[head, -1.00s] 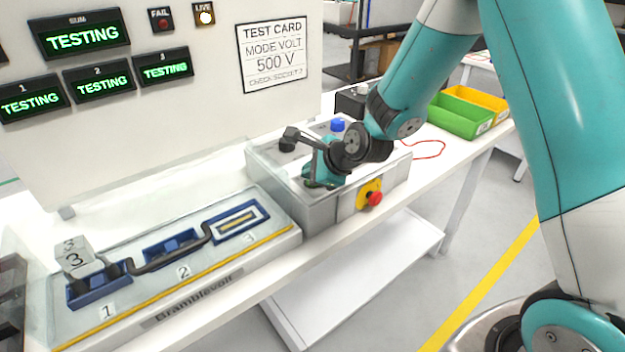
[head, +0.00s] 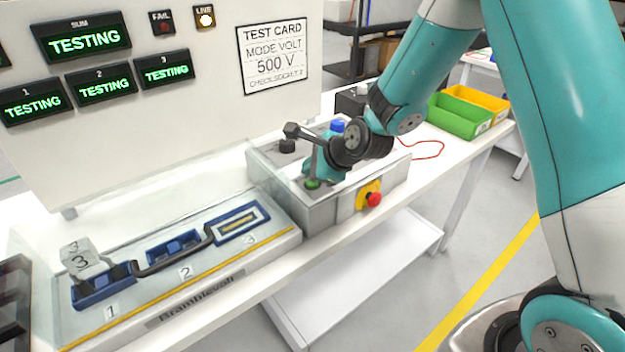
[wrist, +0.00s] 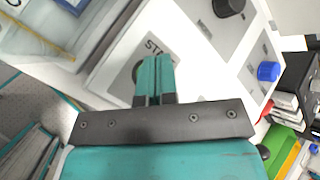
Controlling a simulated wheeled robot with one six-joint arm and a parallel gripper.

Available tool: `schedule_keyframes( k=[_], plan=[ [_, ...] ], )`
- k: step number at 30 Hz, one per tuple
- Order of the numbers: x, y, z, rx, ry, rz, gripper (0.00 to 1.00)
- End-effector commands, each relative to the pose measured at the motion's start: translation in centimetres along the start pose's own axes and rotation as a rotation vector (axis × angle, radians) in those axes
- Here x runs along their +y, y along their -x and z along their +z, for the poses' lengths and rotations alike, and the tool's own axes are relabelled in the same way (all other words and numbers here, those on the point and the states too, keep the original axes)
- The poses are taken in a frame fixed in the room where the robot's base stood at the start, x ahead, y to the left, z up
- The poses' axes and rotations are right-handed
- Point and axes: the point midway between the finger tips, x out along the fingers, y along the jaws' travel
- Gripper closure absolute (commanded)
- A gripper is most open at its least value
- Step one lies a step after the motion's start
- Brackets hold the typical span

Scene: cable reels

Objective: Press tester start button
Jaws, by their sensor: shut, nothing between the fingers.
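The tester control box (head: 345,205) stands on the bench, with a green start button (head: 312,184) on its sloped top. My gripper (head: 316,172) is shut and empty, pointing down close to the button. In the wrist view, my closed teal fingers (wrist: 155,62) cover part of the START label (wrist: 158,47) and most of the green button (wrist: 136,70). I cannot tell whether the fingertips touch the button. The displays (head: 86,42) all read TESTING in green, and the LIVE lamp (head: 205,16) is lit. The FAIL lamp (head: 162,22) looks dark red and unlit.
A red emergency stop (head: 374,199) on yellow sits on the box front. The socket tray (head: 180,275), with a cable and a cube marked 3 (head: 80,260), lies left. Green bin (head: 460,114) stands right.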

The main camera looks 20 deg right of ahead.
Motion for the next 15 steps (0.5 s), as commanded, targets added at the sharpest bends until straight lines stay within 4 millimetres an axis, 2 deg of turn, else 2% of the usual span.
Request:
schedule_keyframes(
  k=[15],
  plan=[
    [-2.3, 3.1, 2.3, 0.0, 0.001, -0.001, 1.0]
  ],
)
